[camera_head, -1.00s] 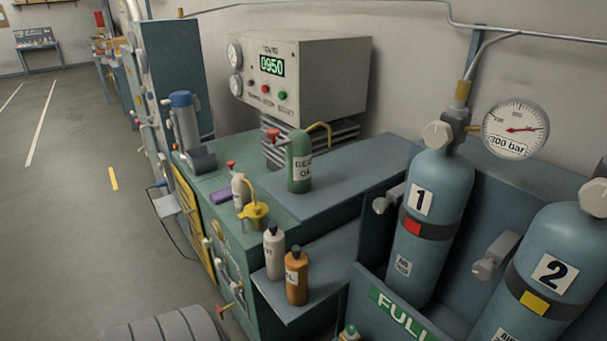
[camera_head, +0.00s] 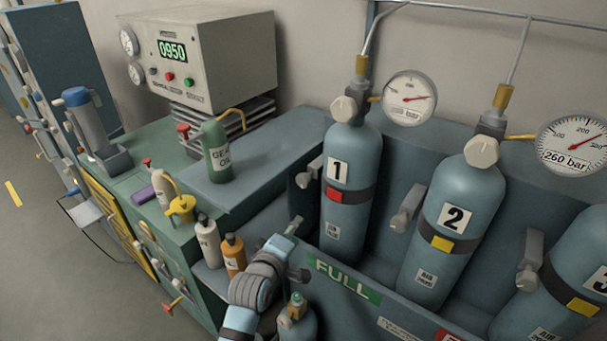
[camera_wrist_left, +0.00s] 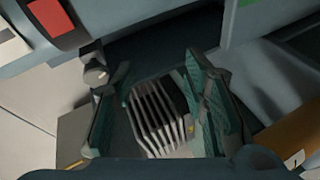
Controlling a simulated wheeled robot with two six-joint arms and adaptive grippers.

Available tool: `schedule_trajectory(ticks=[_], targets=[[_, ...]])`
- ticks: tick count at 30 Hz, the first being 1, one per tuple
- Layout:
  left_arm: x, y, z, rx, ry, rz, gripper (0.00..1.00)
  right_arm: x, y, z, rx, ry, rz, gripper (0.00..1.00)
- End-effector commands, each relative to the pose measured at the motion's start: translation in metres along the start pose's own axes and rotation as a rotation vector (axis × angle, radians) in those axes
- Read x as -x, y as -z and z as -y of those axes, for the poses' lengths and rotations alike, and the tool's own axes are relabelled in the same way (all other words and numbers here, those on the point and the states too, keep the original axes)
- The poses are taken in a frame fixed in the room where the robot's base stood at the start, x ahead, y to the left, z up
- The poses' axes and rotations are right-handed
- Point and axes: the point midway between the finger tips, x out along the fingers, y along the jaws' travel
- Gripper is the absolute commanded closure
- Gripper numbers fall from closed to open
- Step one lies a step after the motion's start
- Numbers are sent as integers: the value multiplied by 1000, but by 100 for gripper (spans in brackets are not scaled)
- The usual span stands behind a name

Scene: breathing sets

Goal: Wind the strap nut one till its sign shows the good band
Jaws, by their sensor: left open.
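Cylinder one (camera_head: 350,190) stands upright in the rack with a dark strap around it. The strap's sign (camera_head: 334,195) is red. It also shows red in the left wrist view (camera_wrist_left: 52,22). The strap nut one (camera_head: 303,180) is a pale knob on a grey bracket left of the cylinder. A pale round knob (camera_wrist_left: 97,76), apparently that nut, shows beside one finger in the left wrist view. My left gripper (camera_head: 297,250) is open and empty, below the nut and apart from it in the head view. Its fingers (camera_wrist_left: 158,70) frame a ribbed grey object behind. My right gripper is out of view.
Cylinder two (camera_head: 440,225) and cylinder three (camera_head: 575,270) stand to the right, with yellow signs. The rack front carries a FULL label (camera_head: 343,280). Bottles (camera_head: 208,240) stand on the bench close left of my arm.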

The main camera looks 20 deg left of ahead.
Motion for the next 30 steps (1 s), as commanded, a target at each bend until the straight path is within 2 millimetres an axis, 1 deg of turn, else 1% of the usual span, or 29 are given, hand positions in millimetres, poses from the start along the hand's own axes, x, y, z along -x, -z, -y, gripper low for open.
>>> schedule_trajectory(ticks=[1, 3, 4, 6, 9, 11, 14, 17, 18, 21, 25, 27, 30], targets=[[18, 16, -48, 218, -70, -16, 60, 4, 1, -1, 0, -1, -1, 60], [36, 26, -79, 510, -116, -9, 60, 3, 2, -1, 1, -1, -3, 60], [42, 29, -85, 606, -122, -4, 60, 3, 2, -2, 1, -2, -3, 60], [48, 30, -88, 764, -119, 6, 60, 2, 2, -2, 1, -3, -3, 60], [44, 30, -88, 863, -109, 12, 60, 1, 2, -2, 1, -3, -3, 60], [37, 30, -88, 874, -109, 13, 60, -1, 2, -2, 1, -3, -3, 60], [15, 31, -89, 871, -108, 13, 60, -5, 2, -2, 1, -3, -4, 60], [-15, 32, -91, 869, -107, 12, 60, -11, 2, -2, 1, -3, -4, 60], [-28, 32, -92, 869, -106, 12, 60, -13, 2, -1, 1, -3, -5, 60], [-54, 33, -95, 868, -108, 12, 60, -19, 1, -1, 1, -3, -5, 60], [-78, 34, -98, 869, -108, 12, 60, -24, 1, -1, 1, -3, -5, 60], [-86, 34, -99, 869, -108, 12, 60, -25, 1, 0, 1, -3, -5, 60], [-93, 35, -99, 868, -107, 11, 60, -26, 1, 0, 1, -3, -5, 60]])
